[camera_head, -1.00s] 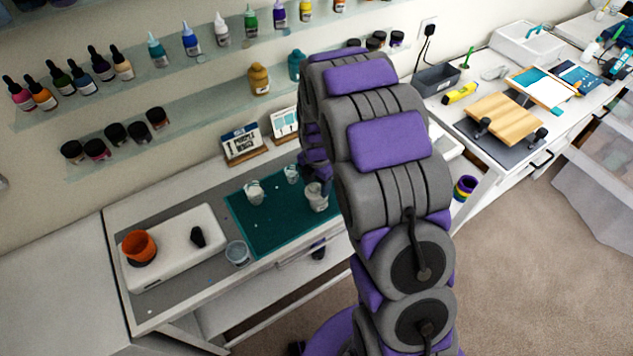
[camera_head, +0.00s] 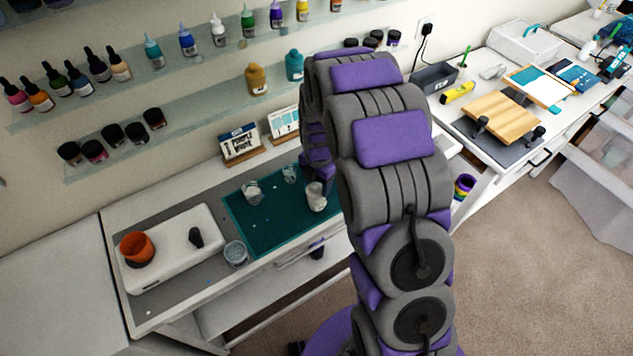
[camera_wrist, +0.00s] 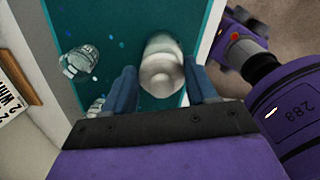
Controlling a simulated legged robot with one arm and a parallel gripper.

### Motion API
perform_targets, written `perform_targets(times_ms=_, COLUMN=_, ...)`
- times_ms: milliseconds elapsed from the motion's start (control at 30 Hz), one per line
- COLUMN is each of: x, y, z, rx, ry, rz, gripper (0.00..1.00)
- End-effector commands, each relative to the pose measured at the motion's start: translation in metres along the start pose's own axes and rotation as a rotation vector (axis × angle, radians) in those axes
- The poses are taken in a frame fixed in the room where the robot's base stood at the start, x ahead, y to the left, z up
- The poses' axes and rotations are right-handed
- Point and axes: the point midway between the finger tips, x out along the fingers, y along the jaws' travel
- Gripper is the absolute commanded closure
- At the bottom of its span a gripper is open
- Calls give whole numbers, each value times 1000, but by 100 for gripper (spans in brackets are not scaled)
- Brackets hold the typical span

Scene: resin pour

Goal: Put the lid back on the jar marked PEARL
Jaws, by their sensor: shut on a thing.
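My gripper (camera_wrist: 160,84) is shut on a whitish, cup-like vessel (camera_wrist: 161,62), one finger on each side of it. The vessel also shows in the head view (camera_head: 316,196), at the right part of the teal mat (camera_head: 275,222). I cannot tell whether it rests on the mat or is lifted. My arm hides most of the gripper in the head view. Several small dark-lidded jars (camera_head: 113,135) stand on the lower wall shelf. No PEARL marking can be read, so I cannot tell which jar it is, and I see no loose lid for certain.
Two clear cups (camera_head: 252,192) (camera_head: 290,174) stand on the mat, and another cup (camera_head: 236,253) stands by its left edge. A white box (camera_head: 165,272) bears an orange cup (camera_head: 137,248) and a small black item (camera_head: 196,238). Sign cards (camera_head: 240,144) stand behind the mat.

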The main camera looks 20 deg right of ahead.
Motion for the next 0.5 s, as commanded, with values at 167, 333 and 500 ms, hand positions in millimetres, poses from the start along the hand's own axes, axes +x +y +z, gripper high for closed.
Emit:
perform_targets(times_ms=167, x=0, y=0, z=1, rx=0, ry=0, rz=0, gripper=71)
perform_targets(times_ms=333, x=0, y=0, z=1, rx=0, ry=0, rz=0, gripper=71)
perform_targets(times_ms=500, x=0, y=0, z=1, rx=0, ry=0, rz=0, gripper=33)
